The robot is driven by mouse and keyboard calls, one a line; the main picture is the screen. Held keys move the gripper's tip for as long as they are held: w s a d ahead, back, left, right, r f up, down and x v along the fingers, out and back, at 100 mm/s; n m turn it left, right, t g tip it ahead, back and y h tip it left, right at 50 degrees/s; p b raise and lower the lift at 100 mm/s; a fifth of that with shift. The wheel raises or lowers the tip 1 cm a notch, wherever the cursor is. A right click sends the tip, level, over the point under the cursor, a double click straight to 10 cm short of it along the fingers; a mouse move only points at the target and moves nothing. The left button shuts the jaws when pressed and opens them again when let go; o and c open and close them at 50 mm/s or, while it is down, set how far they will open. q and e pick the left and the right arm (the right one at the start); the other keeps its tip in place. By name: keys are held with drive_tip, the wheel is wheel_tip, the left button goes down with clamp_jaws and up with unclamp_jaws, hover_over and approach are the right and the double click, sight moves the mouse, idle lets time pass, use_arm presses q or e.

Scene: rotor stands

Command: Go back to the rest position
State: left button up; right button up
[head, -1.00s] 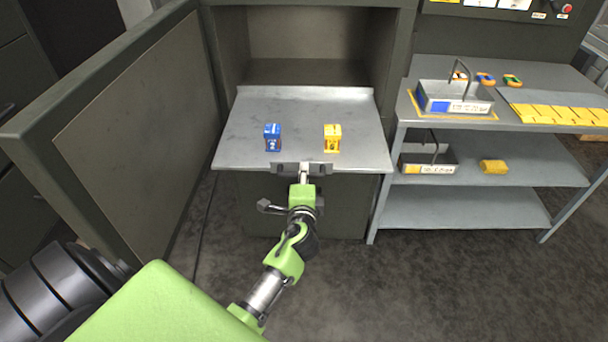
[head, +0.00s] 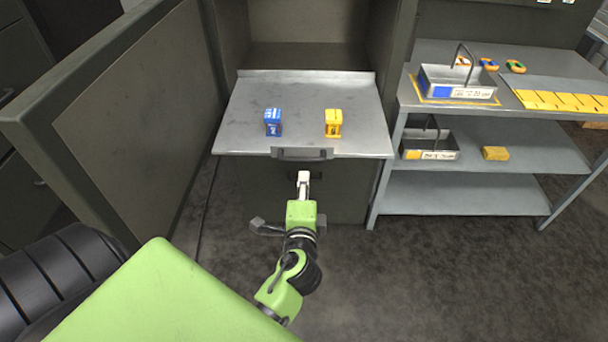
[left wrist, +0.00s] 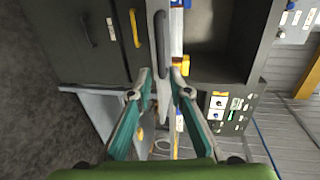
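My left gripper (head: 304,184) is in front of and below the grey pull-out shelf, clear of its dark handle (head: 302,154). In the left wrist view my left gripper (left wrist: 161,80) has its two fingers apart with nothing between the tips. The handle (left wrist: 162,45) stands beyond the fingertips there. The shelf (head: 300,100) sticks out of the dark cabinet. A blue block-like part (head: 273,122) and a yellow one (head: 333,123) stand upright on it. My right gripper does not show in either view.
An open cabinet door (head: 130,125) stands at the left. At the right is a grey rack (head: 470,200) with an upper metal caddy (head: 455,84), a lower caddy (head: 428,146), a yellow block (head: 495,153) and a yellow strip (head: 560,101). The floor before the cabinet is clear.

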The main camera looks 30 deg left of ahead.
use_arm(q)
drive_tip(key=shift+s+d, duration=0.1)
drive_tip(key=shift+s, duration=0.15)
idle(0.3)
drive_tip(key=s+d+f+n+g+h, duration=0.1)
drive_tip(key=s+d+f+g+h, duration=0.2)
drive_tip(key=f, duration=0.9)
drive_tip(key=s+d+f+g+h, duration=0.1)
drive_tip(key=s+d+f, duration=0.35)
drive_tip(key=f, duration=0.65)
drive_tip(key=s+d+f+n+g+h, duration=0.15)
drive_tip(key=s+f, duration=0.25)
drive_tip(key=f, duration=0.8)
drive_tip(key=s+f+n+g, duration=0.2)
drive_tip(key=s+f, duration=0.3)
drive_tip(key=s, duration=0.5)
drive_tip(key=s+a+f+n+g+h, duration=0.1)
drive_tip(key=s+f+n+g, duration=0.1)
drive_tip(key=s+f, duration=0.4)
drive_tip(key=s+a+f+n+g+h, duration=0.1)
drive_tip(key=s+f, duration=0.5)
drive_tip(key=s, duration=0.8)
drive_tip(key=shift+s+a+n+g, duration=0.15)
drive_tip(key=shift+n+g, duration=0.7)
drive_tip(key=shift+g, duration=0.1)
